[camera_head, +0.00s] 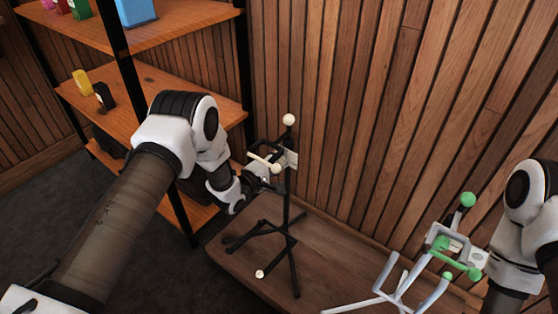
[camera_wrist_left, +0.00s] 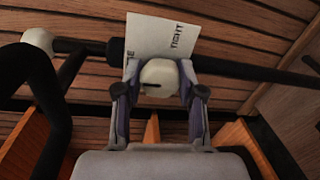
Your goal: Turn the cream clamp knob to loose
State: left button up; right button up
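The cream clamp knob (camera_wrist_left: 160,78) sits between my left fingertips in the left wrist view, with a dark slot across its face. A white label (camera_wrist_left: 162,38) behind it reads TIGHT on the right; a word at its left edge is mostly hidden. The black stand (camera_head: 287,205) carrying the clamp has cream tips and stands on the wooden bench. My left gripper (camera_head: 264,178) reaches the clamp from the left; its fingers (camera_wrist_left: 160,92) press close on both sides of the knob. In the head view the knob is hard to make out. My right gripper is out of the frame.
A second stand (camera_head: 400,284), grey with green tips, is at the right of the bench (camera_head: 315,270), close to my right arm. A shelf (camera_head: 170,92) with small boxes is at the left. A wood-slat wall (camera_head: 370,110) rises behind.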

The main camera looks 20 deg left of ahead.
pick_arm(q)
jog(key=shift+o, duration=1.4)
jog(key=v, duration=1.2)
jog(key=shift+s+f, duration=0.1)
jog(key=shift+f, duration=0.05)
